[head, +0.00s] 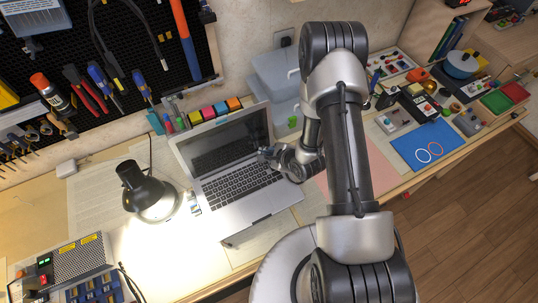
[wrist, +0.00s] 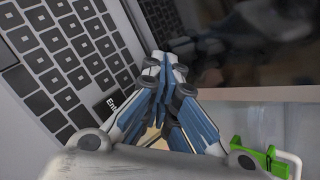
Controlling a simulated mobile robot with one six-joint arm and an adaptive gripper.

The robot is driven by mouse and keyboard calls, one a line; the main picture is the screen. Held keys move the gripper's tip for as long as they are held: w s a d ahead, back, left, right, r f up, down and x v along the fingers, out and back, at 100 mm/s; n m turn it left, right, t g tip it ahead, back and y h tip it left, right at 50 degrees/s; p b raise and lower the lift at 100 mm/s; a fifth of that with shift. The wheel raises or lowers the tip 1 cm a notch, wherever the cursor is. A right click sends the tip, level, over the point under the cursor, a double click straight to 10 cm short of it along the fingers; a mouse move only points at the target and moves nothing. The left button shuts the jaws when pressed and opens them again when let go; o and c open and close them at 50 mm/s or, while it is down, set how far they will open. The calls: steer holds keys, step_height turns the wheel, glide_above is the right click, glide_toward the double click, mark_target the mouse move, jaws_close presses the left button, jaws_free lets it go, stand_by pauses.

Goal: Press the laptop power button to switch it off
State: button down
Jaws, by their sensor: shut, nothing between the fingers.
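The silver laptop (head: 250,212) stands open on the bench, its keyboard facing up and its screen (head: 224,141) dark. My gripper (head: 264,153) is at the right side of the laptop, by the upper right of the keyboard near the hinge. In the wrist view my gripper (wrist: 162,62) has its fingertips together with nothing between them. They are over the laptop's edge beside the keys (wrist: 70,65), with the dark screen beyond. I cannot tell whether the tips touch the laptop. I cannot make out the power button; the fingers may hide it.
A black desk lamp (head: 147,192) stands left of the laptop. A grey-blue box (head: 275,80) and a small green object (head: 292,121) are behind my gripper. Colored sticky notes (head: 214,109) stand behind the screen. A blue mat (head: 427,146) and small devices lie to the right.

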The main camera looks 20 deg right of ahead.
steer(key=shift+r+p, duration=0.6)
steer(key=shift+r, duration=0.15)
step_height(320, 180, up, 5)
steer(key=p, duration=0.4)
stand_by(0.4)
